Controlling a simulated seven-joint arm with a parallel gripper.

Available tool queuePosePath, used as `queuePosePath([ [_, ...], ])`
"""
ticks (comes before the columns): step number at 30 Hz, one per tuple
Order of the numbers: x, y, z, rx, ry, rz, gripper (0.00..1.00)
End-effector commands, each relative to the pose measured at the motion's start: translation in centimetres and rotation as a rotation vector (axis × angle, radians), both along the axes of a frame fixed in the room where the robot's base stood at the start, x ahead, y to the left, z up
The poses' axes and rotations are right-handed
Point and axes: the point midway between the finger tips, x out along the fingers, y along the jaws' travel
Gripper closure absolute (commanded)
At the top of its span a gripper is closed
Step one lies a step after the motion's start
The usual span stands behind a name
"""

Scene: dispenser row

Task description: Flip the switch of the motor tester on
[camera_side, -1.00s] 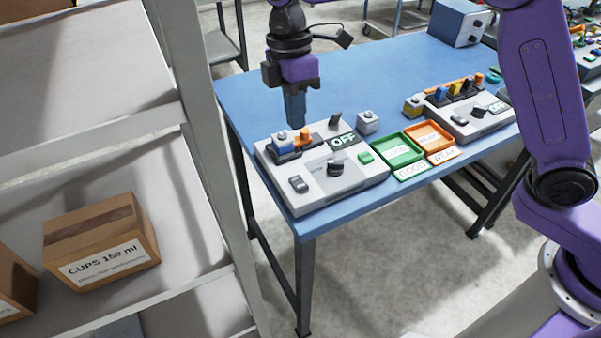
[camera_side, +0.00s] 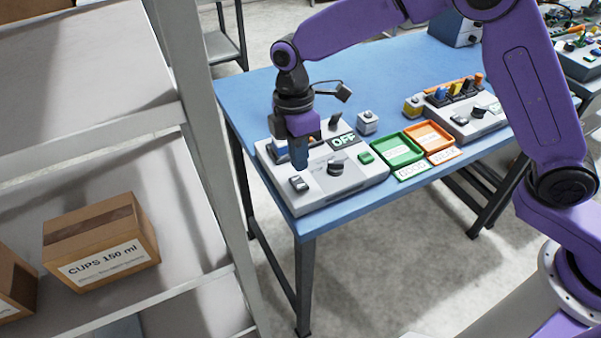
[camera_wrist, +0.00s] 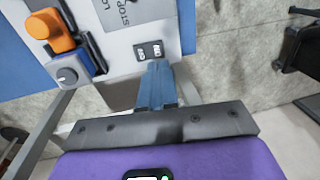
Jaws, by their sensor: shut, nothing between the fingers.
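The motor tester (camera_side: 345,185) is a light grey box at the near left corner of the blue table. Its display (camera_side: 343,140) reads OFF. A small dark rocker switch (camera_side: 299,184) sits on its near left part; it also shows in the wrist view (camera_wrist: 150,50), with white markings. My gripper (camera_side: 300,167) is shut and empty, pointing down above the tester, just behind the switch in the side view. In the wrist view the blue fingertips (camera_wrist: 158,66) appear right beside the switch. I cannot tell whether they touch it.
The tester carries a dark knob (camera_side: 336,167), a green button (camera_side: 366,158) and an orange part (camera_wrist: 52,28). Green (camera_side: 398,148) and orange (camera_side: 428,137) trays and a second grey device (camera_side: 460,118) stand to the right. A shelf post (camera_side: 205,130) stands at the left.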

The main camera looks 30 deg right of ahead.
Motion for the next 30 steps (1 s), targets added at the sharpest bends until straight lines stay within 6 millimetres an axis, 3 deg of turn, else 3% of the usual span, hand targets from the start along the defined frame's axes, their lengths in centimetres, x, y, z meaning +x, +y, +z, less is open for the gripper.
queuePosePath([
  [3,-0.4,0.0,-2.0,-0.002,0.003,0.001,1.00],
  [10,-0.6,0.0,-4.2,0.000,0.001,0.001,1.00],
  [30,-0.8,-0.1,-5.1,-0.003,-0.051,-0.003,1.00],
])
